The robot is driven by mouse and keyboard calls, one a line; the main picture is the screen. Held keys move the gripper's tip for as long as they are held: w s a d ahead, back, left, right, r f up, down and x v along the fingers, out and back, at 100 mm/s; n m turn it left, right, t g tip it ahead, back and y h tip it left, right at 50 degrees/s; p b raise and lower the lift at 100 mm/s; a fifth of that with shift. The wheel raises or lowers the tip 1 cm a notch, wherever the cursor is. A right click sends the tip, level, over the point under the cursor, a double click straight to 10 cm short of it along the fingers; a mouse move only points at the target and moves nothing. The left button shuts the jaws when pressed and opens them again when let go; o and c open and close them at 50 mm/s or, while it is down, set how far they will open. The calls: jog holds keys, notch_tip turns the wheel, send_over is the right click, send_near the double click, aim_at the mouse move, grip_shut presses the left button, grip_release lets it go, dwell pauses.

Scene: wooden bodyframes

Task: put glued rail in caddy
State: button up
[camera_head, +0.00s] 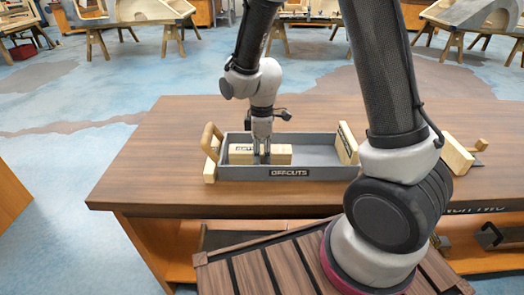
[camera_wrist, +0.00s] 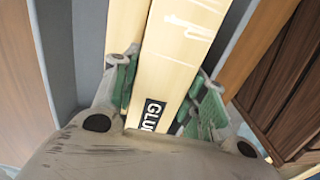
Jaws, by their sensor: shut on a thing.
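The glued rail (camera_head: 280,155) is a pale wooden bar with a dark label. It lies lengthwise in the left part of the grey caddy (camera_head: 236,173), which has wooden end handles and a front label reading OFFCUTS. My gripper (camera_head: 262,156) points down into the caddy and is shut on the rail near its middle. In the wrist view the rail (camera_wrist: 182,45) runs between my gripper's green-padded fingers (camera_wrist: 163,92), with part of a label starting "GLU" visible. The caddy's grey wall hides the rail's underside, so I cannot tell if it touches the floor.
The caddy stands on a brown wooden workbench (camera_head: 145,155). A wooden piece (camera_head: 456,156) lies on the bench at the right. The bench left of the caddy is clear. Wooden bodyframes on trestles (camera_head: 150,14) stand in the background.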

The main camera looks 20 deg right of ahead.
aim_at(262, 149)
jog(key=shift+f, duration=0.25)
jog(key=o, duration=1)
jog(key=shift+c, duration=0.2)
jog(key=shift+r, duration=0.1)
notch_tip(262, 149, up, 12)
jog(key=s+d+r+m+t, duration=0.2)
jog(key=s+d+r+m, duration=0.45)
jog(key=d+r, duration=0.3)
jog(key=s+d+r+m+t, duration=0.1)
jog(key=s+d+r+m, duration=0.1)
jog(key=s, duration=0.4)
jog(key=s+d+r+m+t, duration=0.1)
jog(key=s+d+r+m, duration=0.1)
jog(key=s+d+m, duration=0.2)
jog(key=shift+s+d+m, duration=0.35)
jog(key=shift+s+m, duration=0.6)
